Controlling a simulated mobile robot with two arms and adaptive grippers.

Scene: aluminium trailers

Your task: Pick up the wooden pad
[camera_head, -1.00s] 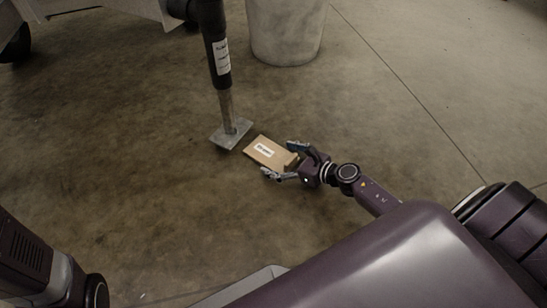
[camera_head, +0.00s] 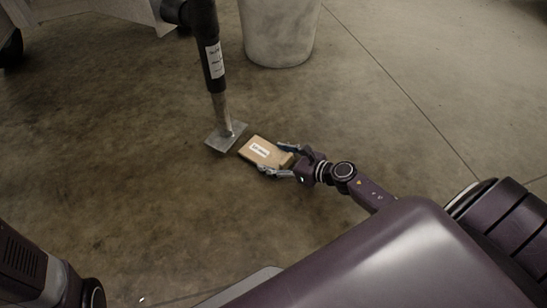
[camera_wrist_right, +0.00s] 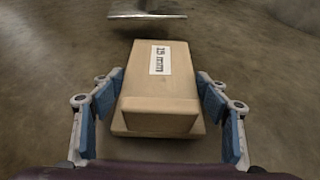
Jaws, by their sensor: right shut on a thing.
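The wooden pad (camera_head: 262,152) is a tan block with a white label, just right of the jack's foot plate in the head view. My right gripper (camera_head: 288,160) is shut on the near end of the pad, with a finger on each side. I cannot tell whether the pad is clear of the floor. My left gripper is not in view; only part of my left arm shows at the lower left.
A black jack leg (camera_head: 211,60) with a flat metal foot plate (camera_head: 223,137) stands close to the pad's left. The plate also shows in the right wrist view (camera_wrist_right: 147,15). A grey round bin (camera_head: 277,32) stands behind. The concrete floor to the right is clear.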

